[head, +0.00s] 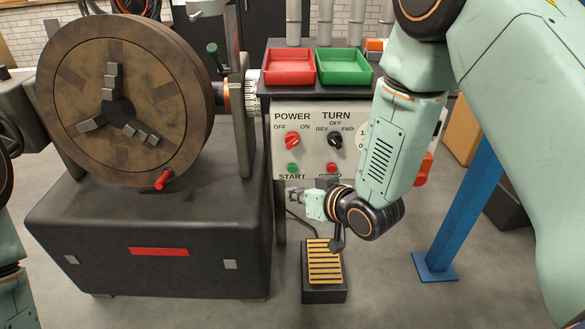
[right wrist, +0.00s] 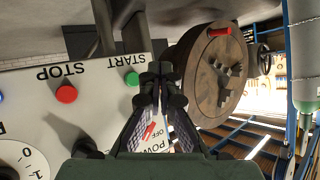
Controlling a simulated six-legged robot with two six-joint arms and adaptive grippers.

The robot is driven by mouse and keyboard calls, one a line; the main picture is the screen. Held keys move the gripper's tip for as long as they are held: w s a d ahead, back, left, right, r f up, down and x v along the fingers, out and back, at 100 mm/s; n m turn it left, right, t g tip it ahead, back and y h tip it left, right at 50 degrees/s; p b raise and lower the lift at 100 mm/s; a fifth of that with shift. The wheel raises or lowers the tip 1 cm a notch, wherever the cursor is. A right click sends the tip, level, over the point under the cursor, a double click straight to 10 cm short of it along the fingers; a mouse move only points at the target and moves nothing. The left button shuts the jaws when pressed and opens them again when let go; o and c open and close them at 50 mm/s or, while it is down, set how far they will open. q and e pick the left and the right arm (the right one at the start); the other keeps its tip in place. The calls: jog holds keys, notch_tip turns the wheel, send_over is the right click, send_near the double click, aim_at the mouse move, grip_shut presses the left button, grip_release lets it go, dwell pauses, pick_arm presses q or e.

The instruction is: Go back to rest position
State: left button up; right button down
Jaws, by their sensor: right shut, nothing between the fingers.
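My right gripper (head: 293,195) is shut and empty, just below the green START button (head: 293,169) of the white control panel (head: 312,152). Its closed fingertips also show in the right wrist view (right wrist: 161,76), to the right of the START button in that upside-down picture. My right arm comes down from the upper right and hides the panel's right part. My left arm shows only at the left edge; its gripper is out of view.
A large round chuck (head: 118,106) with a red handle (head: 163,179) stands on a dark machine base (head: 150,235) at left. Red (head: 289,67) and green (head: 343,67) trays sit above the panel. A foot pedal (head: 324,262) and a blue post (head: 462,200) stand below and right.

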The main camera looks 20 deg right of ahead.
dwell(0.4)
jog(key=s+d+f+g+h, duration=0.1)
jog(key=s+f, duration=0.4)
jog(key=s, duration=0.7)
jog(key=s+d+f+m+g+h, duration=0.1)
jog(key=s+f+g, duration=0.5)
jog(key=s, duration=0.6)
jog(key=s+d+f+m+g+h+p, duration=0.1)
jog(key=s+d+f+g, duration=0.3)
jog(key=s, duration=0.8)
notch_tip(320, 180, down, 2)
jog(key=shift+d+f+h, duration=0.15)
jog(key=shift+f+h, duration=0.1)
jog(key=shift+h, duration=0.55)
